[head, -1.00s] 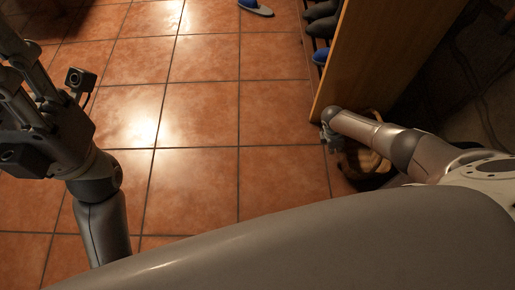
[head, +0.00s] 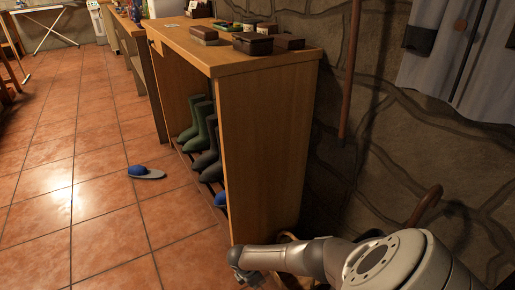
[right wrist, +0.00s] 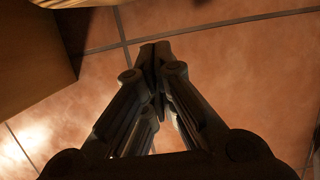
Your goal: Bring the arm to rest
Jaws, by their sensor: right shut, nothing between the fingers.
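My right arm comes in at the bottom right of the head view, low beside the near end of the wooden shoe cabinet (head: 265,150). My right gripper (head: 246,276) is small and partly cut off by the bottom edge there. In the right wrist view its dark fingers (right wrist: 152,62) meet at the tips over the tiled floor (right wrist: 235,75), with nothing between them. My left gripper is in neither view now.
Green boots (head: 203,128) and dark shoes stand inside the cabinet; small boxes (head: 252,43) lie on top. A blue-and-grey slipper (head: 146,172) lies on the open floor at left. A stone wall (head: 390,130) with a hooked cane (head: 424,207) closes the right side.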

